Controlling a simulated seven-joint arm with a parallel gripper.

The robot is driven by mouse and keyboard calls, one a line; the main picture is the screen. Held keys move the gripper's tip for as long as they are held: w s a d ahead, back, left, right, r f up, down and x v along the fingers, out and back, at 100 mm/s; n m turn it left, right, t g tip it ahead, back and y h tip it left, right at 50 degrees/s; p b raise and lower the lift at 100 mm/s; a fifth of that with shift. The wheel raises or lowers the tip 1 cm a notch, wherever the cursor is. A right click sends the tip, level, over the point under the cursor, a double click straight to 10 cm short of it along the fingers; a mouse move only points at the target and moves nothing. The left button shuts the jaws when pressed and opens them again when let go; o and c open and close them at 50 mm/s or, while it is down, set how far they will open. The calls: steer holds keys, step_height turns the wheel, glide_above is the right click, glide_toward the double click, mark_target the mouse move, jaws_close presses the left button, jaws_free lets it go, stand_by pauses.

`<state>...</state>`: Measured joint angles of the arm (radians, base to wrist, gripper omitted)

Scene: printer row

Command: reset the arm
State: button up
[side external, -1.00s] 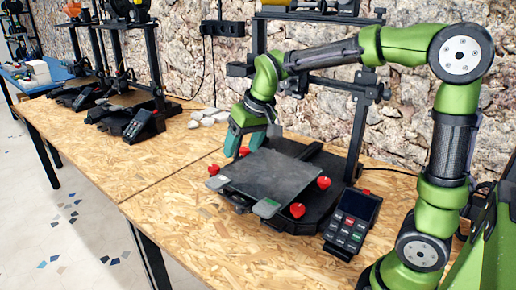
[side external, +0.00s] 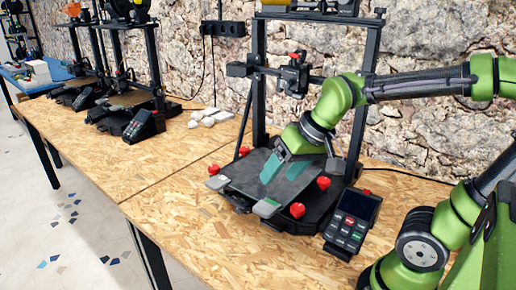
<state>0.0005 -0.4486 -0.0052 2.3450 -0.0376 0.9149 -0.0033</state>
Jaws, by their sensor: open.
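My gripper (side external: 281,170) has teal fingers and is over the back middle of the nearest printer's dark bed plate (side external: 245,179). The fingers point down and left, apart and with nothing seen between them. Whether the tips touch the plate I cannot tell. My green arm comes in from the right, in front of the printer's right upright.
The nearest printer's frame (side external: 259,95) and print head (side external: 295,72) stand close behind my gripper. Red knobs (side external: 298,210) sit at the bed corners. A control panel (side external: 352,222) stands at front right. Pale lumps (side external: 207,117) lie behind left. The wooden table (side external: 175,215) is clear at front left.

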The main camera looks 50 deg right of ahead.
steer(key=shift+t, duration=0.9)
steer(key=s, duration=0.1)
steer(key=s+r, duration=0.1)
steer(key=s, duration=0.2)
steer(key=shift+s+a+r, duration=0.3)
steer(key=shift+s+r, duration=0.05)
